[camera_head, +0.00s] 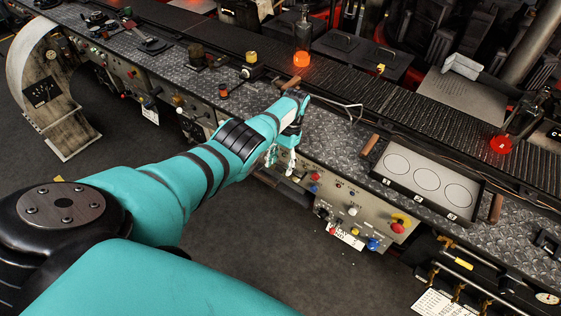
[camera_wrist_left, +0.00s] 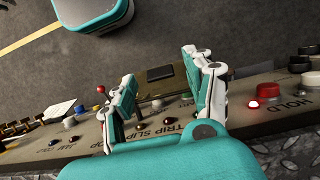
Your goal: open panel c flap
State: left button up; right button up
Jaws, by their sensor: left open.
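My left gripper (camera_head: 281,162) hangs over the front edge of the metal bench, fingers pointing down beside a control panel (camera_head: 345,205). In the left wrist view the two fingers (camera_wrist_left: 158,68) are spread apart with nothing held. A dark rectangular piece (camera_wrist_left: 160,73) shows in the gap between them, beyond a panel edge lettered "TRIP SLIP" (camera_wrist_left: 175,130). It may be the panel c flap, but I read no "C" on it. Whether the fingers touch it I cannot tell. In the head view my gripper and arm hide part of this panel. My right gripper is not seen.
A tray with three circles (camera_head: 372,172) sits on the bench to the right. The dark floor (camera_head: 255,255) in front is clear.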

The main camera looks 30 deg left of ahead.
pick_arm(q)
jog(key=v, duration=1.1)
jog(key=shift+w+r, duration=0.15)
jog(key=shift+r, duration=0.2)
